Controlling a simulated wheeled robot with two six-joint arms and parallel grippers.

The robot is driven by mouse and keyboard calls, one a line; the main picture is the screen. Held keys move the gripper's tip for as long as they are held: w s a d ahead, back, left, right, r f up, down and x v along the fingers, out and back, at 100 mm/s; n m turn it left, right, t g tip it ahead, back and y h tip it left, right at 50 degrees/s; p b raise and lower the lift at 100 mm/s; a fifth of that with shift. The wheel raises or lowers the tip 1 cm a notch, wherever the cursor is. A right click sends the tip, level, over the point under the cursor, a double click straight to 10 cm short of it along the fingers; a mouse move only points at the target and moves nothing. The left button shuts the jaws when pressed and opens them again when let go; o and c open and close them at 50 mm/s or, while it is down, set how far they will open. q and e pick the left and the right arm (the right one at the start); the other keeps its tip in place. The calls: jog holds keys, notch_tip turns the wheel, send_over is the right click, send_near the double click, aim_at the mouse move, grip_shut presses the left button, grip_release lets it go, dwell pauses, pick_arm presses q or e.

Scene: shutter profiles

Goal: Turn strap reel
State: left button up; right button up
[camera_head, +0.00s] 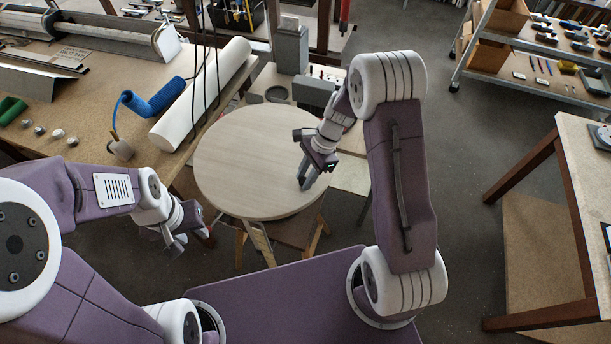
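A large round pale wooden disc (240,165), which looks like the top of the strap reel, lies flat in the middle of the head view. Wooden legs show beneath it. My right gripper (305,184) points down over the disc's right part; I cannot tell whether its fingertips touch the surface. Its fingers look close together, and nothing is clearly seen between them. My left gripper (177,246) hangs to the lower left of the disc, apart from it and off its edge. Its finger gap is too small to judge.
Grey equipment (290,50) stands behind the disc. A shelf trolley (540,75) and a table (580,150) are at the right, with free floor (470,140) between.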

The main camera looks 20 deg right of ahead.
grip_shut()
dwell(1.2)
